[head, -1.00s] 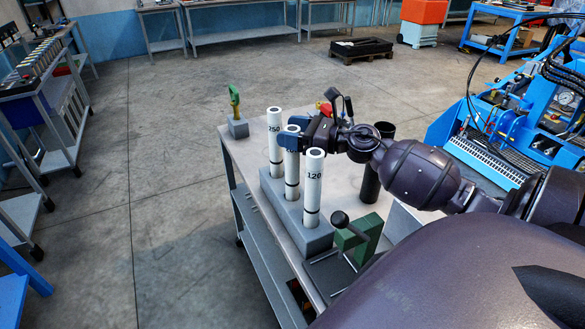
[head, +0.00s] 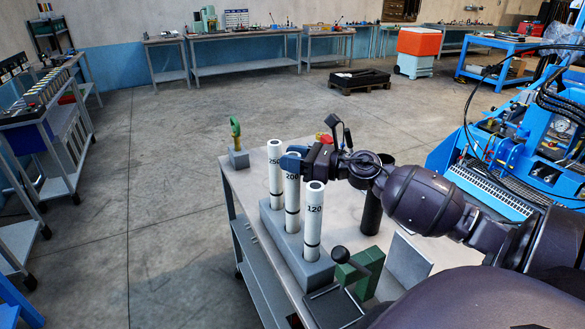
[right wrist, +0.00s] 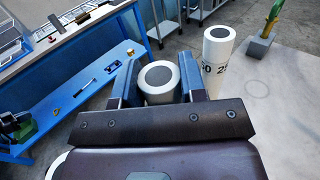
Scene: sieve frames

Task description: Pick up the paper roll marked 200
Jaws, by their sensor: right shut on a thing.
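The white paper roll marked 200 (head: 292,207) stands upright in the middle of a grey block holder (head: 312,270), between the roll marked 250 (head: 275,172) and the roll marked 120 (head: 314,212). My right gripper (head: 291,161) is shut on the 200 roll near its top, with the blue fingers on either side of it. In the right wrist view the top of the 200 roll (right wrist: 160,80) shows between the fingers, and the 250 roll (right wrist: 217,55) stands just beyond, to the right. My left gripper is not in view.
The holder stands on a grey table (head: 345,228). A green and yellow tool (head: 236,138) stands on its far left corner. A black cylinder (head: 371,212) and a green block device (head: 362,270) are to the right. A blue machine (head: 500,150) is further right.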

